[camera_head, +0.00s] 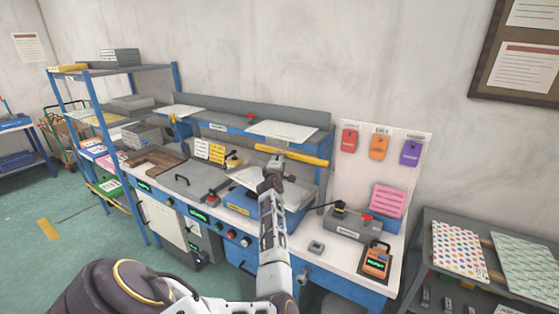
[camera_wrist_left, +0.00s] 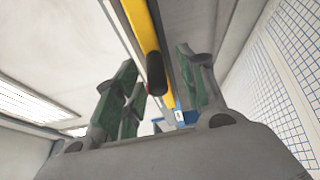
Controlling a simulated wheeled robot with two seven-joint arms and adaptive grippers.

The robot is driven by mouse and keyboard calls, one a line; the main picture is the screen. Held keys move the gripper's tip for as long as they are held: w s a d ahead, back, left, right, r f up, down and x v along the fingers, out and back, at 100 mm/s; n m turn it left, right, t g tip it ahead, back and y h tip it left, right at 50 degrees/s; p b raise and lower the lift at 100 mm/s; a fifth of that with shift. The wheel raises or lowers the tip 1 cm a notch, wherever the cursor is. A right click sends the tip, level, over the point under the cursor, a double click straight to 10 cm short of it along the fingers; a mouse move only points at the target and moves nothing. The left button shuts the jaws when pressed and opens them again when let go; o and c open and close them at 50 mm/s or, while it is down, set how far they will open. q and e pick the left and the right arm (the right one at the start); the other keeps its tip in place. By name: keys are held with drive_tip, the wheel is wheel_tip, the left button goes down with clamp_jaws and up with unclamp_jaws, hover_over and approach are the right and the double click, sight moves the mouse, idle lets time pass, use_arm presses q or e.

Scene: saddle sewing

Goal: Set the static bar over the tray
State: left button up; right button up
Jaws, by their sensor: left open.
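The left gripper is open; I cannot tell whether a finger touches the bar. My right gripper is not in view.
A grey shelf (camera_head: 215,116) runs along the bench back, with white sheets on it. A grey box with a red knob (camera_head: 352,224) and an orange device (camera_head: 376,261) stand right of my arm. A blue rack (camera_head: 107,70) stands left.

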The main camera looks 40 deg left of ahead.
use_arm(q)
drive_tip(key=shift+v, duration=2.65)
drive_tip(key=shift+f, duration=0.1)
